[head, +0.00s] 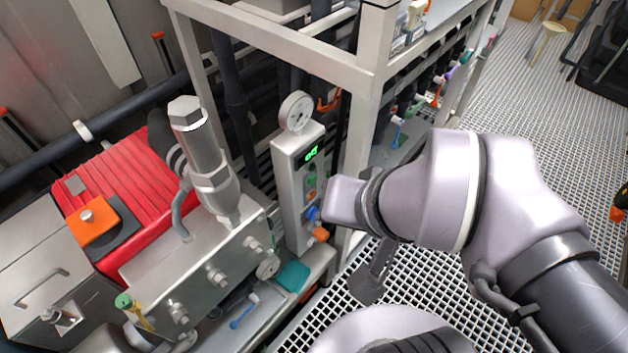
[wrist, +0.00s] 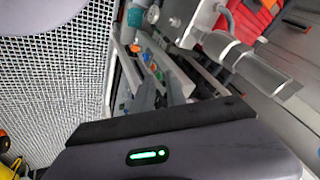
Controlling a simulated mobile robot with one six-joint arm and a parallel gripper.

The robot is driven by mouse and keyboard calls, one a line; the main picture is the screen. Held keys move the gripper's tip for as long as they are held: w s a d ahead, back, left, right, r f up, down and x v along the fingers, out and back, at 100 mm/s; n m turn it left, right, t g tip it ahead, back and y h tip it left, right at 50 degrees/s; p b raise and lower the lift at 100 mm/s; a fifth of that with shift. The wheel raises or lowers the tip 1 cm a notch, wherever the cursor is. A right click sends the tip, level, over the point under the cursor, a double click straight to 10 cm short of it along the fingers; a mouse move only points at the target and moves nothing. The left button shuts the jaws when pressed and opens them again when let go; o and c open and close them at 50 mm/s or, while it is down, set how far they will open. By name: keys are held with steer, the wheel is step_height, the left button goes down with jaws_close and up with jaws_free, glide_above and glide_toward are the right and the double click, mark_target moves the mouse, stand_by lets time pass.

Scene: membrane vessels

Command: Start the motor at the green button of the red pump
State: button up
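The red pump's ribbed red motor (head: 135,190) is at the left in the head view, behind a silver pump block (head: 200,255). A light grey control box (head: 290,185) with a lit green display stands right of the block. A small green button (head: 311,180) shows on its face, above a red-orange one. A blue knob and an orange knob are lower down.
A white round gauge (head: 296,111) sits atop the box. The floor grating (head: 540,100) is mostly clear on the right.

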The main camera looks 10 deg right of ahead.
jaws_close()
stand_by(1.3)
